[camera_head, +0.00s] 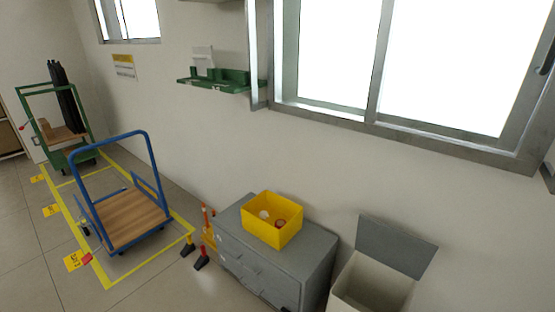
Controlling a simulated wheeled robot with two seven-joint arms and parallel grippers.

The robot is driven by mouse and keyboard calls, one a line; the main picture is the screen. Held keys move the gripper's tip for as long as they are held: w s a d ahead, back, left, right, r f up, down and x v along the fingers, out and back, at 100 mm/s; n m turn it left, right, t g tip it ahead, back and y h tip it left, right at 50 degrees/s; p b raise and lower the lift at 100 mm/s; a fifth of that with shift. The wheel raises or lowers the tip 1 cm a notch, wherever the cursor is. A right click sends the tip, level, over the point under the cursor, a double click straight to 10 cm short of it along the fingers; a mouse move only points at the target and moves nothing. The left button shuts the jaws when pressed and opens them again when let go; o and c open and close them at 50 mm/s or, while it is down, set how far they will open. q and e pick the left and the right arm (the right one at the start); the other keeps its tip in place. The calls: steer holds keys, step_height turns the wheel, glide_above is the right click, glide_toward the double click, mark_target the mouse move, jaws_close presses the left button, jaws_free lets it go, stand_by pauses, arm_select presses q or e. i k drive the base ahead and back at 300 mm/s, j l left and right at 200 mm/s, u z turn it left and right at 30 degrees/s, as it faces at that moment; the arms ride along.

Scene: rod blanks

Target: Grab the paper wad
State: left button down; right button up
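A yellow open-topped bin (261,237) stands on a grey drawer cabinet. Inside it I see a small whitish lump (264,214), which may be the paper wad, and a small reddish-brown item (280,223) beside it. Both are too small to make out clearly, and the bin's front wall hides part of the inside. Neither of my grippers is in view.
The grey cabinet (304,262) stands against the wall under a window. A light open bin with a raised grey lid (395,246) is to its right. Orange posts (207,230) stand left of the cabinet. A blue cart (130,212) stands on the yellow-marked floor.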

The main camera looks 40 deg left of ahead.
mark_target(264, 214)
steer(key=u, duration=1.5)
